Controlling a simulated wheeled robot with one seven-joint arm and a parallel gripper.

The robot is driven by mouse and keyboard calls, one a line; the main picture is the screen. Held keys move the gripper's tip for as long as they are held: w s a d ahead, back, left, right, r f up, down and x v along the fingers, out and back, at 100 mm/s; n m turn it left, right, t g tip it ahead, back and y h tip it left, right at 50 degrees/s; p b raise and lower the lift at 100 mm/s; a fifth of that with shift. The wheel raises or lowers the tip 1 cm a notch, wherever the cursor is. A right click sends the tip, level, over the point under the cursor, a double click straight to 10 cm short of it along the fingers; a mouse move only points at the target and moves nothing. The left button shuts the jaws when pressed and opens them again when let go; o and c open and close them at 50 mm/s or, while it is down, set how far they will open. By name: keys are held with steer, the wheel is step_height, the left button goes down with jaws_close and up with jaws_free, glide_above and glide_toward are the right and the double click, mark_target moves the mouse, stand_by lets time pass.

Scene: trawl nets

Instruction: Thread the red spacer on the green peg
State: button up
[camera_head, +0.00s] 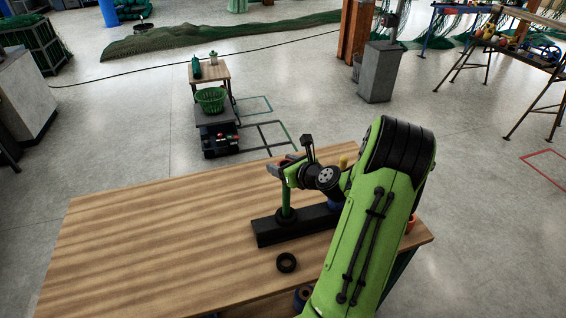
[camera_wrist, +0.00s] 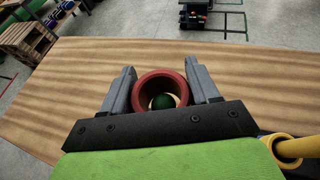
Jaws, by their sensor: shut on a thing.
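My gripper (camera_wrist: 160,92) is shut on the red spacer (camera_wrist: 160,77), a thick ring held between its two grey fingers. The green ball-like top of the green peg (camera_wrist: 162,102) shows through the spacer's hole in the wrist view, toward the near side of the hole. In the head view the green peg (camera_head: 286,198) stands upright at the left end of a black base (camera_head: 268,230). My gripper is at the top of this peg and hides most of the spacer. I cannot tell whether the spacer is around the peg or just above it.
A yellow peg (camera_wrist: 292,148) with a yellow ring stands at the right in the wrist view. A black ring (camera_head: 286,263) lies on the wooden table (camera_head: 150,240) in front of the base. An orange ring (camera_head: 411,224) shows beside my arm. The table's left side is clear.

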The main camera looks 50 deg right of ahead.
steer(key=shift+f, duration=0.2)
steer(key=o, duration=1.1)
steer(key=shift+o, duration=0.2)
steer(key=p+v, duration=0.1)
steer(key=v, duration=1.4)
steer(key=shift+s, duration=0.35)
